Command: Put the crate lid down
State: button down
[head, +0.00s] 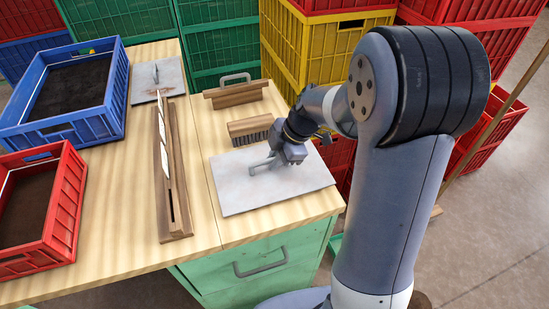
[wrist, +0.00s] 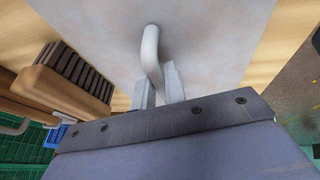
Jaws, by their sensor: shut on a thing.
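A flat pale grey crate lid (head: 235,195) with a bent-rod handle is at the right part of the wooden table, near its front edge. My gripper (head: 275,160) is over the lid and shut on its handle. In the wrist view the handle (wrist: 151,45) rises from the lid (wrist: 95,25) and runs between my two fingers (wrist: 159,85). The lid looks level and close to the tabletop; I cannot tell whether it touches it. A second grey lid (head: 143,88) with a handle lies at the back left beside the blue crate (head: 118,95).
A brush (head: 250,126) lies just behind the lid, with a wooden piece (head: 234,95) farther back. A long slotted wooden rail (head: 178,215) stands to the left. A red crate (head: 68,205) is at the far left. Bare tabletop (head: 120,200) lies between it and the rail.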

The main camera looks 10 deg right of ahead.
jog(key=c, duration=1.5)
grip_release()
jog(key=shift+o, duration=0.2)
jog(key=v, duration=1.2)
